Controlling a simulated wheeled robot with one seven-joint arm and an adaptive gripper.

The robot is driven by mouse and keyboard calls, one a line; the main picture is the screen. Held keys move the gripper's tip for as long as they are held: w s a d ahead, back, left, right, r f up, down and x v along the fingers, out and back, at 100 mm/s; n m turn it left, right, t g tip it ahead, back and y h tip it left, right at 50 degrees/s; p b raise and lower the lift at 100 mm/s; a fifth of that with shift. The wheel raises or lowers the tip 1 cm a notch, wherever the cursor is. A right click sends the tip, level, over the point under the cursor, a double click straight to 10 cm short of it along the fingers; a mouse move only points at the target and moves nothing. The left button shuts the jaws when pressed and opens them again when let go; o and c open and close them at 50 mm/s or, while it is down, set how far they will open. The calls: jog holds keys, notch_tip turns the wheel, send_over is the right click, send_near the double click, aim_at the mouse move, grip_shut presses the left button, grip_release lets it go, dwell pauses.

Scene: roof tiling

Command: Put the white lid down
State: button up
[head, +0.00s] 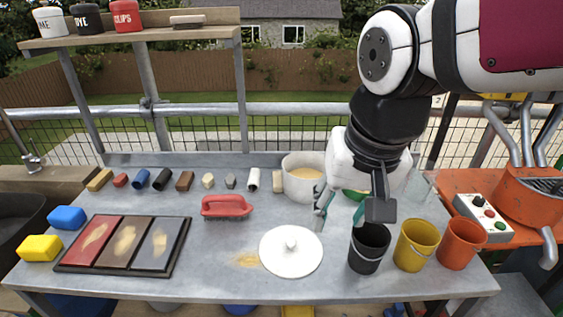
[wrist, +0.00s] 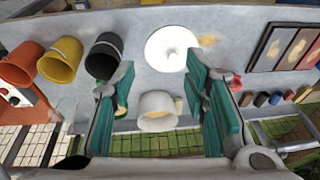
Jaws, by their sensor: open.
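The round white lid (head: 291,262) with a small knob lies flat on the grey table near its front edge, right of the middle. It also shows in the wrist view (wrist: 165,55), beyond my fingertips. My gripper (head: 343,218) is open and empty, with teal finger pads. It hangs over the table just behind and to the right of the lid, apart from it. In the wrist view my gripper (wrist: 158,75) has its fingers wide apart. A white pot (head: 292,187) with tan contents stands open behind it, partly hidden by my arm.
Black (head: 368,255), yellow (head: 413,252) and orange (head: 460,249) buckets stand right of the lid. A red-handled brush (head: 226,207) and a tray of colour panels (head: 178,262) lie left. Several small coloured pieces line the back. Bare table surrounds the lid's left side.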

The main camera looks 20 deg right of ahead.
jog(key=s+n, duration=0.4)
jog(key=s, duration=0.2)
jog(key=shift+r+t, duration=0.15)
jog(key=shift+t, duration=0.25)
